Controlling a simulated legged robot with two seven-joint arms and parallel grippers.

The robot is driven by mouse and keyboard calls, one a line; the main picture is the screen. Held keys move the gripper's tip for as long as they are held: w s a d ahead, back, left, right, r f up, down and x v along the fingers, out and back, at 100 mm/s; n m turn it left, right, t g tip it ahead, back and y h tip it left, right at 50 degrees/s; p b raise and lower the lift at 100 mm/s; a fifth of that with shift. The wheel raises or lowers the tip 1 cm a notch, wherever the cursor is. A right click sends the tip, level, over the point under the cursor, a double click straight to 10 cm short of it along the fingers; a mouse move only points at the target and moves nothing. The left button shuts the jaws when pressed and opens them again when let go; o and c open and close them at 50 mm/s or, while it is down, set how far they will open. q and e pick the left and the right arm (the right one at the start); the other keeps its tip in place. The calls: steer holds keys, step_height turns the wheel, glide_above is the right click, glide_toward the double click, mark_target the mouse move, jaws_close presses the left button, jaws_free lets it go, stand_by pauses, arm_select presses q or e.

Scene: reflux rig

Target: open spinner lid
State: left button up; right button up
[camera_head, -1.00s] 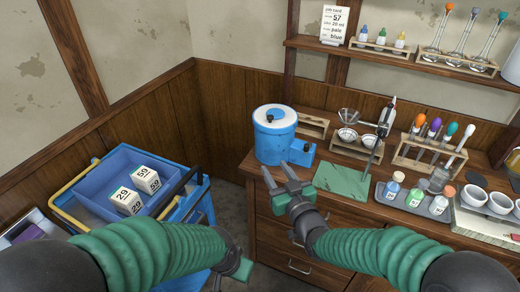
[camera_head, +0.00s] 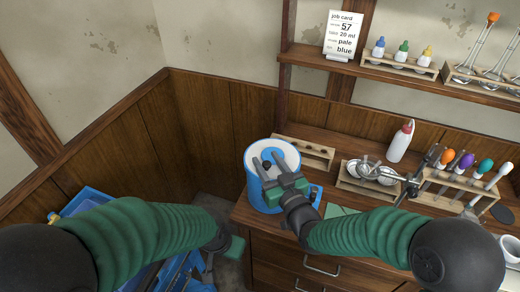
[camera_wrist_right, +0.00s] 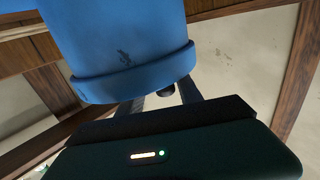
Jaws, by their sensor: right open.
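The spinner (camera_head: 257,195) is a blue drum at the left end of the bench. Its white-topped lid (camera_head: 285,150) sits on it and looks closed. A small dark knob (camera_head: 266,165) is on top of the lid. My right gripper (camera_head: 268,161) is open, with its fingers reaching over the lid on either side of the knob, partly covering the lid. In the right wrist view the blue drum (camera_wrist_right: 125,50) fills the top, and the dark knob (camera_wrist_right: 168,90) shows between the fingers. My left gripper (camera_head: 228,246) hangs low, left of the bench, mostly hidden by its arm.
A wooden rack (camera_head: 305,150), a white bottle (camera_head: 401,140) and a rack with bowls (camera_head: 360,180) stand right of the spinner. A job card (camera_head: 342,36) stands on the shelf above. A blue cart (camera_head: 88,198) is at lower left.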

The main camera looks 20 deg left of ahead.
steer(key=shift+s+d+r, duration=0.1)
steer(key=shift+s+r, duration=0.3)
steer(key=shift+s, duration=0.25)
steer(key=shift+c, duration=1.1)
steer(key=shift+w+f, duration=0.1)
steer(key=shift+w, duration=0.1)
jaws_close()
